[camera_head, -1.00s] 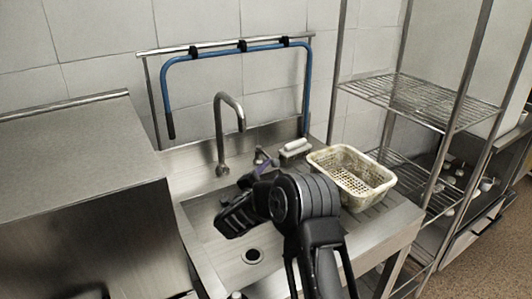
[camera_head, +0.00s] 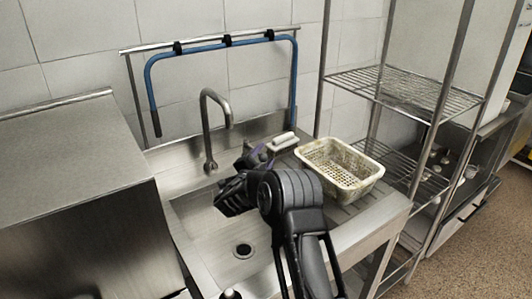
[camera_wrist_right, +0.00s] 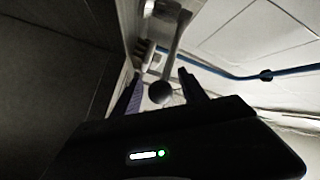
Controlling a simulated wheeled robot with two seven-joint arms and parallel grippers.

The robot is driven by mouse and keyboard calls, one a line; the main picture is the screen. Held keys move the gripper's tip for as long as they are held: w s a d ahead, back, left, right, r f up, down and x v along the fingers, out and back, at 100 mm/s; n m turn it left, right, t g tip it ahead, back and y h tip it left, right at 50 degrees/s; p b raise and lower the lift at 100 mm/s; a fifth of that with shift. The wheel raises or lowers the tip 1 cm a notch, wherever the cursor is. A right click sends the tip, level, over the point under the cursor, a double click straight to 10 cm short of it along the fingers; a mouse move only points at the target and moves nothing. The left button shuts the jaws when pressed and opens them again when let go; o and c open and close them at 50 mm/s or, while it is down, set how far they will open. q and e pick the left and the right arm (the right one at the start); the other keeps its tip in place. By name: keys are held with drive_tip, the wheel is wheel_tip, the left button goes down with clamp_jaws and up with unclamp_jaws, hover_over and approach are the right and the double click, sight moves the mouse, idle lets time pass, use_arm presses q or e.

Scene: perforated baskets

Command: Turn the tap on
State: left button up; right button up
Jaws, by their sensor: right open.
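The tap's grey gooseneck spout (camera_head: 207,125) rises at the back of the steel sink (camera_head: 205,238) in the head view. My right gripper (camera_head: 256,160) is over the back of the sink, right of the spout base, and my arm hides part of that area. In the right wrist view my right gripper (camera_wrist_right: 159,75) is open, its two fingers apart. A dark round knob (camera_wrist_right: 160,93) shows between the fingers, in line with a pale rod (camera_wrist_right: 177,42); it looks like the tap's lever. I cannot tell whether a finger touches it. My left gripper is not in view.
A dirty white perforated basket (camera_head: 340,168) stands on the drainboard right of my arm. A white-topped item (camera_head: 284,139) lies behind it. A wire shelf rack (camera_head: 400,95) stands right; a steel cabinet (camera_head: 70,155) stands left.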

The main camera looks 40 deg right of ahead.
drive_tip(key=shift+x, duration=0.9)
drive_tip(key=shift+c, duration=0.4)
clamp_jaws()
drive_tip(key=shift+f, duration=0.1)
